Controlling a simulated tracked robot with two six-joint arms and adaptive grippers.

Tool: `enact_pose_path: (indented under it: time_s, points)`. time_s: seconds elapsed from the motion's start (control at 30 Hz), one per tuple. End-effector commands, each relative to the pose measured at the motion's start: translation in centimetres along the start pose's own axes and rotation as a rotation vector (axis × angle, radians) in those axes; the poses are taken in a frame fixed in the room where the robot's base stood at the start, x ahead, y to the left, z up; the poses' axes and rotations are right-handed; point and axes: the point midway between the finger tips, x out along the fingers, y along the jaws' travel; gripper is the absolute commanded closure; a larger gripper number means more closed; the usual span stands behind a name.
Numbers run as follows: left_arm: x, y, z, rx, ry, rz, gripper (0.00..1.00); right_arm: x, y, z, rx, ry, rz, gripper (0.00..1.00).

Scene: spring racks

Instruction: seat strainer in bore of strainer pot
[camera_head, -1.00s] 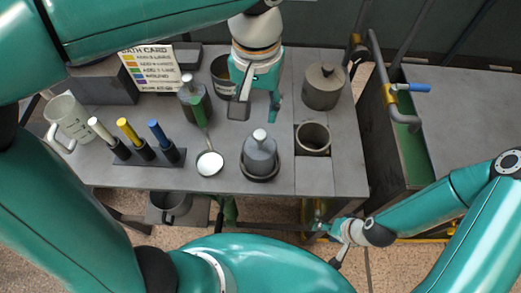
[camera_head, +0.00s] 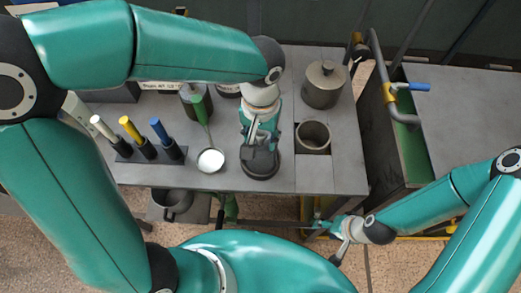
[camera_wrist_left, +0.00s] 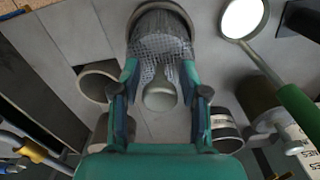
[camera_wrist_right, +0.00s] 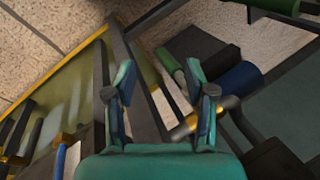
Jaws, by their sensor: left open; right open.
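The strainer (camera_wrist_left: 160,45) is a grey mesh cylinder with a pale knob (camera_wrist_left: 160,97) on top. It stands in a dark round base (camera_head: 261,172) near the table's front edge. My left gripper (camera_head: 258,150) is over it and hides most of it in the head view. In the left wrist view the open fingers (camera_wrist_left: 160,80) are on either side of the knob, not closed on it. An open round vessel (camera_head: 313,136), which looks like the strainer pot, is to the right; its bore looks empty. My right gripper (camera_wrist_right: 160,85) is open and empty, low beside the table.
A lidded pot (camera_head: 323,85) stands at the back right. A green bin (camera_head: 414,155) with a pipe rail is beyond the table's right edge.

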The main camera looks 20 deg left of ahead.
Motion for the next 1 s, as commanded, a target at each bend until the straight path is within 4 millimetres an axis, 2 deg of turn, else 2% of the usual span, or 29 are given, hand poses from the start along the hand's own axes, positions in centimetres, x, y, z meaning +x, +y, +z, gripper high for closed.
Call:
enact_pose_path:
  time_s: [0.17,0.43,1.0]
  points:
    - [0.02,-0.01,-0.02,0.000,0.001,0.000,0.55,0.01,0.00,0.01,0.000,0.000,0.000,0.45]
    - [-0.02,0.00,-0.02,0.000,0.001,0.000,0.99,0.01,0.01,0.01,0.000,0.000,0.000,0.45]
    - [-0.10,0.04,-0.06,0.000,0.002,0.001,1.00,0.00,0.00,0.01,0.000,0.000,0.000,0.45]
